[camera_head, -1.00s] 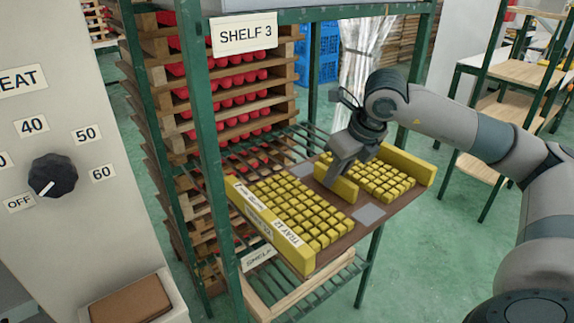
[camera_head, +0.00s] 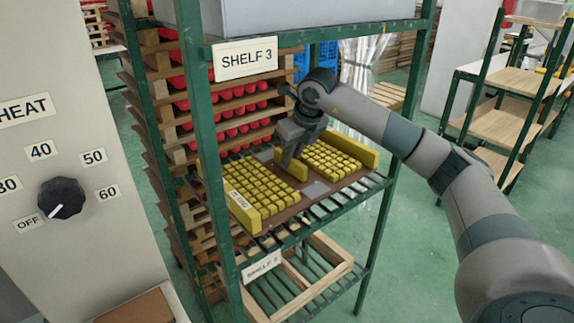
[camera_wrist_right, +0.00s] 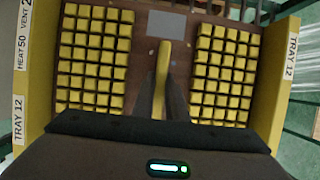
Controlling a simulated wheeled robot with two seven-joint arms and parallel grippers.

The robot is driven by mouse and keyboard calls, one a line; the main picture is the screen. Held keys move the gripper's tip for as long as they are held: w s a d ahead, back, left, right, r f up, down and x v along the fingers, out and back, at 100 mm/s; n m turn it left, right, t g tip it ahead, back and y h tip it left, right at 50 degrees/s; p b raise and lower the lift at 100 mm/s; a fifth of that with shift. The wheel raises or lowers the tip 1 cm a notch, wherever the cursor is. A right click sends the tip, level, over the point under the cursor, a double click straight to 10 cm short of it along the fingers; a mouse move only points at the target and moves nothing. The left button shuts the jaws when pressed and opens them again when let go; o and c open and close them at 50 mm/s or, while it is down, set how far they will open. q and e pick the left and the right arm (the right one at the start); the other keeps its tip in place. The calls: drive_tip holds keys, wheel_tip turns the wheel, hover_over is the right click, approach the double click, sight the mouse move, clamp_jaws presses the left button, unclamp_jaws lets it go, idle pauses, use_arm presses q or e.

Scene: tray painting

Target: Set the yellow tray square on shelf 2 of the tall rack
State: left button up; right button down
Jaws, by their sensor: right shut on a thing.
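The yellow tray (camera_head: 356,149) has a brown base, yellow end walls and a centre handle (camera_head: 291,168), with blocks of yellow cubes on both sides. It is inside the tall rack (camera_head: 400,110), over the slatted shelf (camera_head: 345,205) below the SHELF 3 sign (camera_head: 245,59). It looks nearly parallel to the shelf's front edge, with a strip of slats bare in front. I cannot tell whether it rests on the slats. My right gripper (camera_head: 289,160) is shut on the handle, which also shows between the fingers in the wrist view (camera_wrist_right: 160,85). My left gripper is not in view.
A lower sign (camera_head: 262,266) hangs under this shelf; its number is unclear. An empty wooden frame (camera_head: 325,281) lies on the shelf below. Stacked wooden trays with red items (camera_head: 236,106) stand behind. A heater panel (camera_head: 65,130) is at left. Green posts bound the opening.

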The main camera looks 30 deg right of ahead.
drive_tip(key=shift+w+r, duration=0.15)
drive_tip(key=shift+w, duration=0.5)
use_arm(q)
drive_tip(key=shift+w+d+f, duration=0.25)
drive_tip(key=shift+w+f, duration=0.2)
use_arm(e)
drive_tip(key=shift+f, duration=1.75)
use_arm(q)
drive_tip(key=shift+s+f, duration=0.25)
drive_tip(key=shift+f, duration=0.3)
